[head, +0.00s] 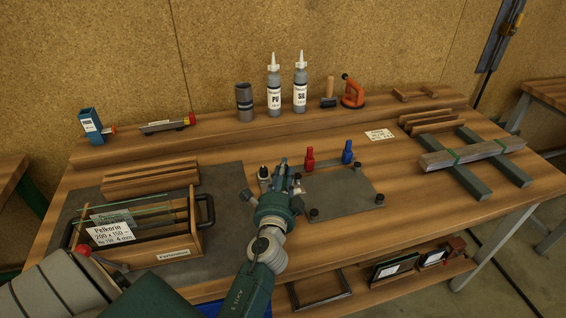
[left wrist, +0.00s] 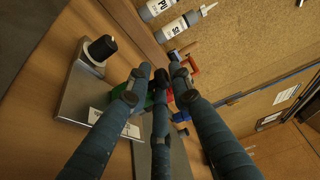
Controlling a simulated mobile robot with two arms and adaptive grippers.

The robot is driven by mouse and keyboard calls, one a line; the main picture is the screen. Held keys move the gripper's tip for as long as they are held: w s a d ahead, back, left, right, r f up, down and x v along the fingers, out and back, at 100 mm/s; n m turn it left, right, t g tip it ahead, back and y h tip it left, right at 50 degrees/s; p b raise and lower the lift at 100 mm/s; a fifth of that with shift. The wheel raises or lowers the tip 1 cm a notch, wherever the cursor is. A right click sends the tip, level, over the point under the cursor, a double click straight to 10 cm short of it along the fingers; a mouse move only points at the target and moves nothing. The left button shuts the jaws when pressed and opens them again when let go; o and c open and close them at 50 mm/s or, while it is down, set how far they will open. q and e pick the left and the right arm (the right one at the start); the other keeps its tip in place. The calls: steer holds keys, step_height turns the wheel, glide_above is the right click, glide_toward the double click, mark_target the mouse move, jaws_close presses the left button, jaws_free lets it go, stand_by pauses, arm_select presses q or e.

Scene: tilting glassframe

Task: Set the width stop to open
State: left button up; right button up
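The jig plate (head: 345,190) lies on the bench right of my left gripper (head: 296,182), with several black knobs on it. A red handle (head: 309,160) and a blue handle (head: 347,152) stand upright at its back edge. I cannot tell which part is the width stop. My left gripper is at the plate's left end, close to the red handle. In the left wrist view its fingers (left wrist: 160,80) reach towards small red and green parts, which they partly hide; I cannot tell whether they touch. The blue handle (left wrist: 180,117) shows just beyond. My right gripper is not in view.
A wooden glass rack (head: 175,250) stands on a grey mat at the left. A metal block with a black knob (left wrist: 100,48) is beside the fingers. Two bottles (head: 274,88) (head: 300,85) stand on the back ledge. Metal bars (head: 465,155) lie at the right.

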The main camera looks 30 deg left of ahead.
arm_select(q)
steer(key=shift+s+d+r, duration=0.15)
steer(key=shift+s, duration=0.05)
jaws_close()
steer(key=shift+s+a, duration=1)
steer(key=shift+s, duration=0.1)
steer(key=shift+s+a, duration=0.15)
steer(key=shift+a, duration=0.05)
jaws_free()
steer(key=shift+r, duration=0.1)
steer(key=shift+a, duration=0.1)
step_height(320, 180, up, 10)
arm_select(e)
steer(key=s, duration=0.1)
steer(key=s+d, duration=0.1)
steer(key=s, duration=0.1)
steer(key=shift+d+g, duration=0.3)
